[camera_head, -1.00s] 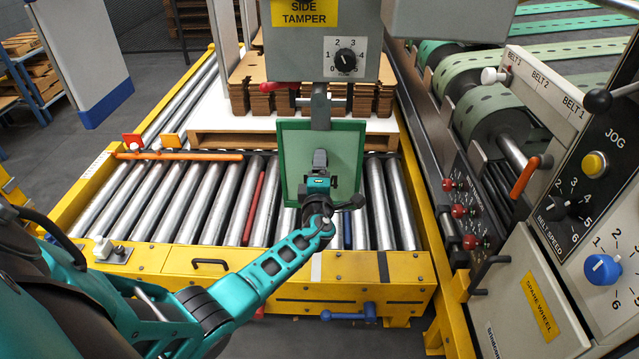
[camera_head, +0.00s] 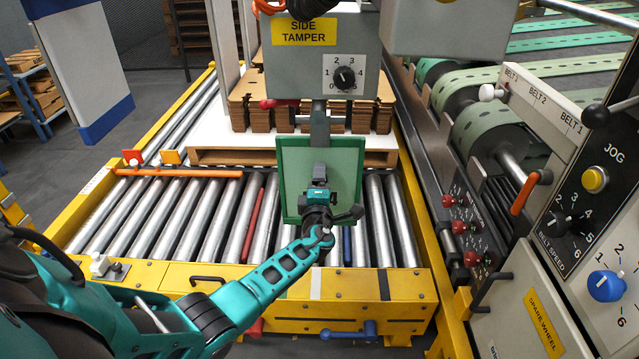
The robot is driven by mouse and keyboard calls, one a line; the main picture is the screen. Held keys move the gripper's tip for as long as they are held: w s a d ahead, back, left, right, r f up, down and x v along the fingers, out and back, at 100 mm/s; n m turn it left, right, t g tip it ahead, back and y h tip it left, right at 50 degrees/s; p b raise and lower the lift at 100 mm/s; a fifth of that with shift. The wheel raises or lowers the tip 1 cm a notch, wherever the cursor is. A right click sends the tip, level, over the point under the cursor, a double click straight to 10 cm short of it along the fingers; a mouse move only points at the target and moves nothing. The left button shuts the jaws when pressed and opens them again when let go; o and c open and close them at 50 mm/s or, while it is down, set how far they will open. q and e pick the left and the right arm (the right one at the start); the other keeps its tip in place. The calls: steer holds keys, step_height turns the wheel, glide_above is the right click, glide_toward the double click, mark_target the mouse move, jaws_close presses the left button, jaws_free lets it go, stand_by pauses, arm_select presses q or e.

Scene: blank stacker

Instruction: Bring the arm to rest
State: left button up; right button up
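My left arm comes in from the lower left and reaches to the middle of the picture. My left gripper (camera_head: 319,190) is in front of the green side tamper plate (camera_head: 300,170), near its lower part. Its wrist hides the fingertips, so I cannot tell whether it is open or shut, or whether it touches the plate. My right gripper is not in view.
The grey side tamper box (camera_head: 318,62) hangs above the plate. A roller conveyor (camera_head: 190,215) with a yellow frame lies below. Stacked brown blanks (camera_head: 250,105) stand behind on a pallet. A control panel (camera_head: 590,190) with knobs and levers closes off the right side.

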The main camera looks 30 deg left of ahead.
arm_select(q)
jaws_close()
stand_by(0.7)
